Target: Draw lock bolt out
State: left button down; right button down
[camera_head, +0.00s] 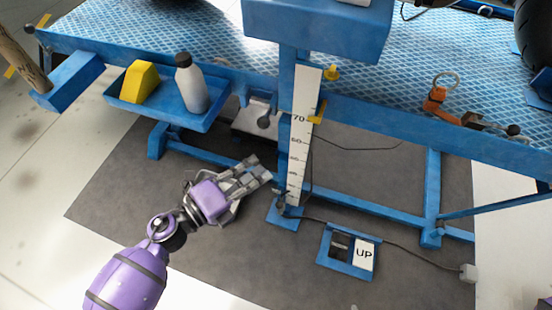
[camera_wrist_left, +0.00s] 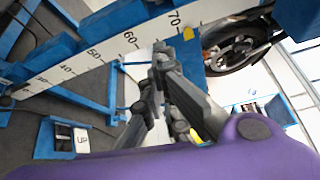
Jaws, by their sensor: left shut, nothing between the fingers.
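The blue lift's post carries a white height scale (camera_head: 300,140), also seen in the left wrist view (camera_wrist_left: 88,62). A dark ball-ended knob (camera_head: 264,121) shows left of the post, below the platform edge. A small dark fitting (camera_head: 281,206) sits at the post's foot. I cannot tell for certain which part is the lock bolt. A yellow pointer (camera_head: 317,112) stands by the scale near 70, and a yellow knob (camera_head: 332,73) is above it. My left gripper (camera_head: 262,170) is shut and empty, left of the post's lower part and below the ball knob. My right gripper is out of view.
A blue tray (camera_head: 160,116) with a yellow block (camera_head: 139,82) and a grey bottle (camera_head: 192,84) hangs left. A blue pedal frame marked UP (camera_head: 347,275) lies on the mat, with a cable. An orange strap (camera_head: 435,98) lies on the platform. The mat's left part is clear.

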aim_at(267, 115)
pick_arm(q)
jog(key=w+d, duration=0.4)
jog(key=w, duration=0.5)
jog(key=shift+p, duration=0.3)
jog(key=shift+a+r, duration=0.1)
jog(key=a, duration=0.1)
jog(key=w+a, duration=0.1)
jog(key=a, duration=0.3)
jog(key=shift+w+a+b, duration=0.1)
jog(key=shift+w+b, duration=0.25)
